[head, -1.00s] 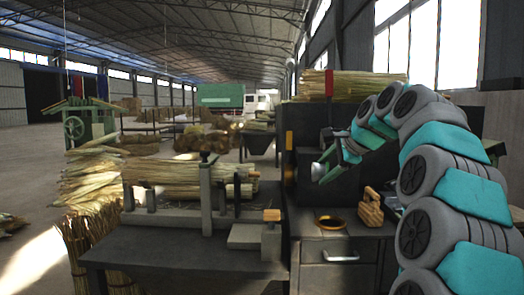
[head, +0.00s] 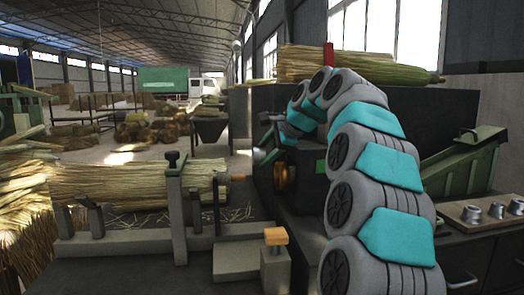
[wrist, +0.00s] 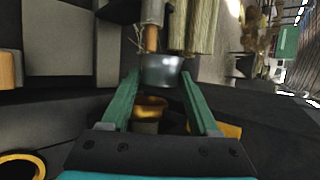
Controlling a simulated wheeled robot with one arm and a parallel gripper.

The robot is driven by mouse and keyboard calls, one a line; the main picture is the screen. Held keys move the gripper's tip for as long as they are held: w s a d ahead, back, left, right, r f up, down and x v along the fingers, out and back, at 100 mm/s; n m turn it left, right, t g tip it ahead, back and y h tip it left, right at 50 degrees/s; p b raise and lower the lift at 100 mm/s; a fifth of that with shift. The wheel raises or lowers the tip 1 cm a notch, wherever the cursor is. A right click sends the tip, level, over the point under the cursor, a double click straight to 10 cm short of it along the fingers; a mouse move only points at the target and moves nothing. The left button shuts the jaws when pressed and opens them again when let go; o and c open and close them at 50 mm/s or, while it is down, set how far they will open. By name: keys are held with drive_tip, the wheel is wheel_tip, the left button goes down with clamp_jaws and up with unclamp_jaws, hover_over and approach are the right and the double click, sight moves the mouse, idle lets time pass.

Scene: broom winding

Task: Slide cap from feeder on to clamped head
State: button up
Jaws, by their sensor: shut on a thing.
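My gripper (wrist: 160,88) is shut on a silver metal cap (wrist: 162,72), with a green finger on each side of it. In the head view my gripper (head: 262,155) is near the right end of the clamped straw head (head: 130,182). The head lies level under the clamp, with its wooden stub (head: 237,177) pointing right. In the wrist view the stub (wrist: 152,38) ends just above the cap's rim; I cannot tell whether they touch. The green feeder (head: 465,160) stands at the right.
Several metal caps (head: 497,211) sit on a wooden tray by the feeder. A wood-topped lever (head: 275,237) stands at the bench front. A dark machine with a brass part (head: 285,175) is behind my gripper. A yellow ring (wrist: 22,165) shows low in the wrist view.

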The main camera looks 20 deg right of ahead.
sight(234, 177)
drive_tip(key=shift+w+d+f+b, duration=0.55)
drive_tip(key=shift+w+f+b, duration=0.35)
drive_tip(key=shift+w+f, duration=2.6)
drive_tip(key=shift+w+a+f+p, duration=0.1)
drive_tip(key=shift+a+f+p, duration=0.15)
drive_tip(key=shift+a, duration=1)
drive_tip(key=shift+w+a+f+p, duration=0.15)
drive_tip(key=shift+a+p, duration=0.2)
drive_tip(key=shift+a, duration=0.85)
drive_tip(key=shift+w+a+f+p, duration=0.1)
drive_tip(key=shift+a+f+p, duration=0.15)
drive_tip(key=shift+a, duration=1)
drive_tip(key=o, duration=1.4)
drive_tip(key=shift+s, duration=0.1)
